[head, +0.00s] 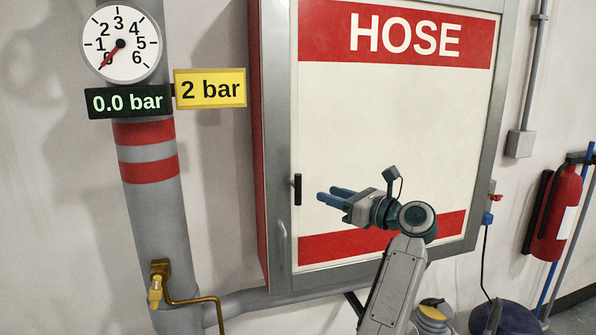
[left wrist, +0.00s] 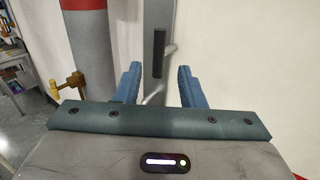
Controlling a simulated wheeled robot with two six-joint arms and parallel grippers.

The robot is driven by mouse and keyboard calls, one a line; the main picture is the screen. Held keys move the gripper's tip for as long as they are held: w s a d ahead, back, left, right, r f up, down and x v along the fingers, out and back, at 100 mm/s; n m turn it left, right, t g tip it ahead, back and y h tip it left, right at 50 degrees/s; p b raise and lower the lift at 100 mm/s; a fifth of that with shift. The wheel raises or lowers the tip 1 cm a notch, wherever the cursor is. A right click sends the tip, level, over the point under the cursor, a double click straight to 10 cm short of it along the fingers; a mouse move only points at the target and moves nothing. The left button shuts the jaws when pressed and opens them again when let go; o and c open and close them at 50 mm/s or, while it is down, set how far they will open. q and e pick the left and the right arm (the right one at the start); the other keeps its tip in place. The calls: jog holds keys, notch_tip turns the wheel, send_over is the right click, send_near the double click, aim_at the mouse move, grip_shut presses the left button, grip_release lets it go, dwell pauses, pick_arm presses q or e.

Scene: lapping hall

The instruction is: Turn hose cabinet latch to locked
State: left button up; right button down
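The hose cabinet (head: 395,130) is a white door with red bands in a grey frame. A short black latch handle (head: 297,189) stands upright on the left part of the frame. My left gripper (head: 328,194) is right of it, its blue fingers pointing left, open and empty. In the left wrist view the black handle (left wrist: 159,53) appears beyond and between the spread fingertips (left wrist: 159,68); I see no contact. A curved grey metal handle (head: 283,243) sits lower on the frame. No lock marking is legible. My right gripper is out of view.
A grey pipe (head: 150,210) with red bands, a gauge (head: 121,43), a 0.0 bar display (head: 128,102) and a yellow 2 bar sign (head: 210,88) stands left. A brass valve (head: 157,283) is low on it. A red extinguisher (head: 556,215) hangs at right.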

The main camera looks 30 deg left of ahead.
aim_at(298, 184)
pick_arm(q)
jog(key=a+p, duration=0.2)
jog(key=a, duration=0.1)
jog(key=a+p, duration=0.2)
jog(key=a, duration=0.2)
jog(key=w+a+p, duration=0.1)
jog(key=a+p, duration=0.1)
jog(key=a, duration=0.1)
jog(key=shift+w+a+r+p, duration=0.1)
jog(key=shift+a+r+p, duration=0.15)
jog(key=shift+a+p, duration=0.15)
grip_shut()
